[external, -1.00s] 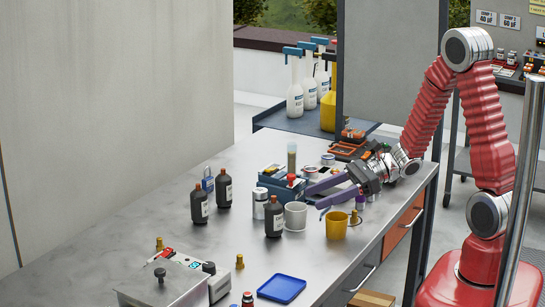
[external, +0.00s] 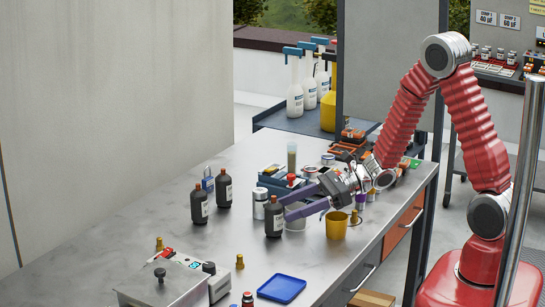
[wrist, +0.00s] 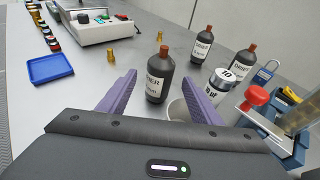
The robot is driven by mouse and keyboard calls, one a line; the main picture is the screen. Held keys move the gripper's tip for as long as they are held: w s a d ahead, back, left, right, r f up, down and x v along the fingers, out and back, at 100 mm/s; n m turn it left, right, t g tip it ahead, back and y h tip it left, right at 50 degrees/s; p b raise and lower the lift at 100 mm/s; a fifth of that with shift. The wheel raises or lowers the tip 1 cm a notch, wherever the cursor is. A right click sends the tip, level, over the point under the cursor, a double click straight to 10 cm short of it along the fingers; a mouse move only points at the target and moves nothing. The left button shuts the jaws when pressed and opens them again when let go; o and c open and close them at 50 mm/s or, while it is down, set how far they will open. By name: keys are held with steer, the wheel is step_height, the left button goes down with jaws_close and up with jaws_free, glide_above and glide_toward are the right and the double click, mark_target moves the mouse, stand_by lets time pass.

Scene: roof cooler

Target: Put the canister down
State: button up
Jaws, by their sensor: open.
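In the wrist view the canister (wrist: 216,86) shows a white label reading 10, right of my right finger and outside the jaws. My gripper (external: 286,208) is open with purple fingers, low over the table. In the wrist view the gripper (wrist: 160,77) has a dark labelled bottle (wrist: 157,85) between its fingers. The bottle (external: 274,219) stands upright; I cannot tell whether a finger touches it.
Two more dark bottles (external: 224,190) stand farther left. A white cup (external: 295,224) is partly hidden under my fingers, and a yellow cup (external: 337,226) stands right. A blue tray (external: 281,288) and a grey instrument (external: 165,281) lie nearer. The table's left side is clear.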

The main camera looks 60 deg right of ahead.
mark_target(274, 212)
steer(key=shift+a, duration=0.1)
steer(key=shift+x, duration=2.55)
steer(key=shift+r, duration=0.15)
steer(key=shift+c, duration=0.4)
steer(key=c, duration=1.4)
steer(key=shift+r, duration=0.1)
step_height(274, 212, up, 28)
